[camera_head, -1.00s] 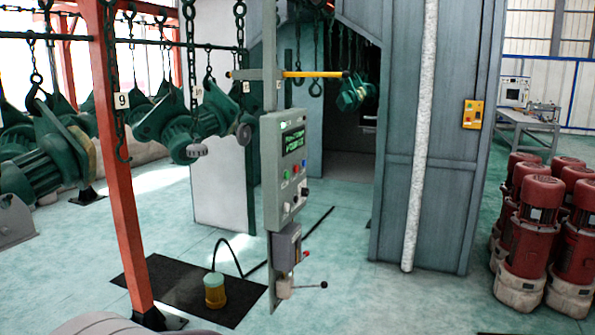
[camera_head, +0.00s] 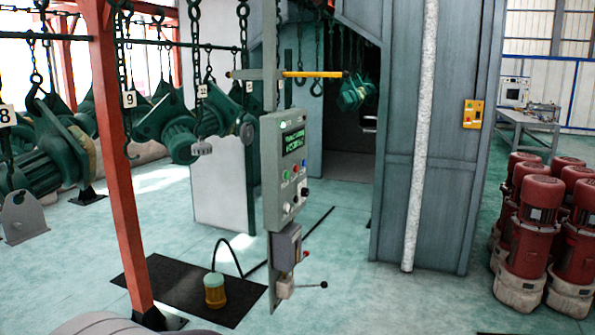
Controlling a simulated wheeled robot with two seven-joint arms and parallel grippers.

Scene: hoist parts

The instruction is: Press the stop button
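A grey control box (camera_head: 286,170) hangs upright on a post in the middle of the head view. It has a lit green text screen (camera_head: 293,142) at the top. Below the screen are small buttons: a green one (camera_head: 285,175), a red one (camera_head: 295,169) and a blue one. Dark knobs (camera_head: 304,192) sit under them. I cannot read which button is labelled stop. A lower grey box (camera_head: 287,247) has a small red part (camera_head: 305,254) on its right side. Neither of my grippers shows.
A red post (camera_head: 120,170) stands at the left, with green hoist parts (camera_head: 180,135) hanging on chains behind it. A yellow bar (camera_head: 315,74) crosses above the control box. Several red motors (camera_head: 530,225) stand at the right. The floor right of the box is clear.

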